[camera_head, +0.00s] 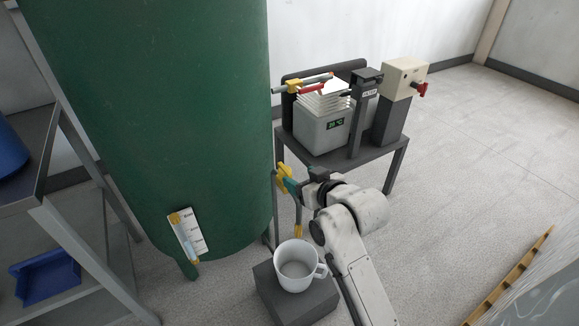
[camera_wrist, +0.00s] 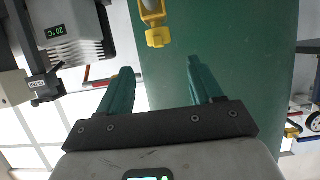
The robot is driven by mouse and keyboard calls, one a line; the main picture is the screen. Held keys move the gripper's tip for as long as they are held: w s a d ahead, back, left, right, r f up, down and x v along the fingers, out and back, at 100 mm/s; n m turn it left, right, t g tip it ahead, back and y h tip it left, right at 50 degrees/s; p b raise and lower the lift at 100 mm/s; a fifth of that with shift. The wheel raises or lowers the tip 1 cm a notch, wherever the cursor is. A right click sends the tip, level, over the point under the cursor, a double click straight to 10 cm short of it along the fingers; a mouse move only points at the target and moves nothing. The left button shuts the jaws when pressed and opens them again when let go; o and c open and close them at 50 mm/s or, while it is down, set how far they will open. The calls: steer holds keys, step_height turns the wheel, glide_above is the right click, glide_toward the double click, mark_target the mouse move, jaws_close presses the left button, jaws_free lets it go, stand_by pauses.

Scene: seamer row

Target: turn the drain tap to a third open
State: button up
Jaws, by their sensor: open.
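The drain tap (camera_head: 283,171) is yellow and sits low on the right side of the green tank (camera_head: 165,110). A thin pipe runs down from it to a yellow end above a white mug (camera_head: 297,268). The tap's yellow parts also show at the top of the wrist view (camera_wrist: 153,20). My gripper (camera_head: 291,186) is at the tap in the head view and partly hides it. In the wrist view its teal fingers (camera_wrist: 160,72) are apart with nothing between them, and the yellow part lies beyond the fingertips. I cannot tell how far the tap is turned.
The mug stands on a dark block (camera_head: 300,306) on the floor. A yellow-ended sight gauge (camera_head: 187,235) is on the tank. Behind my arm, a dark table (camera_head: 375,152) holds a white bath and a beige box (camera_head: 404,78). A grey shelf stands left; floor at right is mostly clear.

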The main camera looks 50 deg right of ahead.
mark_target(286, 170)
steer(key=b+x, duration=0.2)
steer(key=x, duration=0.8)
steer(key=shift+s, duration=0.1)
steer(key=c, duration=1)
steer(key=shift+o, duration=0.2)
